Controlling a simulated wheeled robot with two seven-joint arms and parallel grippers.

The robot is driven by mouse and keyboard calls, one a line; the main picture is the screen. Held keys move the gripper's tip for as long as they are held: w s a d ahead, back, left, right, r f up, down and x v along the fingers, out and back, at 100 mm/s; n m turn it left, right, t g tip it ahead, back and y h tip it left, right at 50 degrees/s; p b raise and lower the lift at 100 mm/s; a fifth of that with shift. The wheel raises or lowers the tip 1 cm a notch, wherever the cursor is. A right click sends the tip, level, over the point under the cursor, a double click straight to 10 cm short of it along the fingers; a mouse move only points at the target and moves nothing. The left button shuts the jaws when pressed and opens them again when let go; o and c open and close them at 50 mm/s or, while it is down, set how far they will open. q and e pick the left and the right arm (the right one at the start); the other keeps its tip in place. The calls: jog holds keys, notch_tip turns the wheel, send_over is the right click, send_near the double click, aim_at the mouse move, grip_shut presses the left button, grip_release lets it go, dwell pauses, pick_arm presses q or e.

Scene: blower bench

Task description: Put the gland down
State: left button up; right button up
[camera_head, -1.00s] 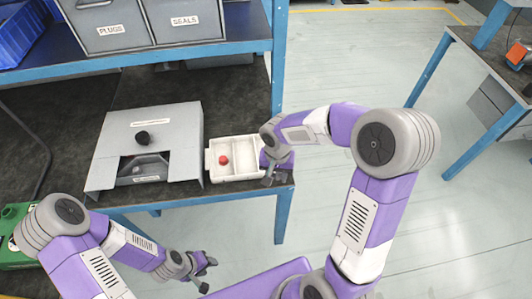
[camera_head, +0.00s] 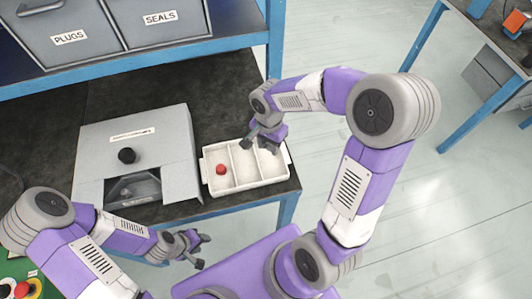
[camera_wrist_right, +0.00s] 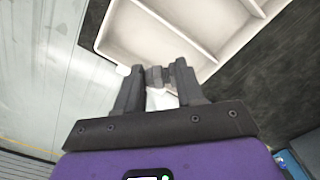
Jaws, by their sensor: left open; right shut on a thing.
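My right gripper (camera_head: 262,143) is over the back right part of the white tray (camera_head: 203,172), near its right and middle compartments. In the right wrist view it is shut on a small grey piece (camera_wrist_right: 158,76), apparently the gland, held between the fingertips. The fingers hide part of the piece, and I cannot tell its height above the tray. The tray's pale inside shows beyond the fingertips. My left gripper (camera_head: 198,250) is open and empty, off the bench's front edge.
A red round piece (camera_head: 221,169) lies in the tray's left compartment. A grey housing (camera_head: 178,148) with a black knob (camera_head: 127,155) stands left of the tray. Bins marked PLUGS (camera_head: 68,38) and SEALS (camera_head: 158,18) sit on the shelf behind.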

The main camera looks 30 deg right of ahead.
aim_at(268, 161)
jog(key=shift+s+f, duration=0.1)
jog(key=shift+f, duration=0.6)
notch_tip(268, 161, down, 6)
jog(key=shift+r+b, duration=0.25)
jog(key=shift+b, duration=0.8)
jog(key=shift+r, duration=0.15)
jog(key=shift+f, duration=0.25)
jog(key=o, duration=0.7)
jog(key=shift+r, duration=0.1)
jog(key=shift+r, duration=0.1)
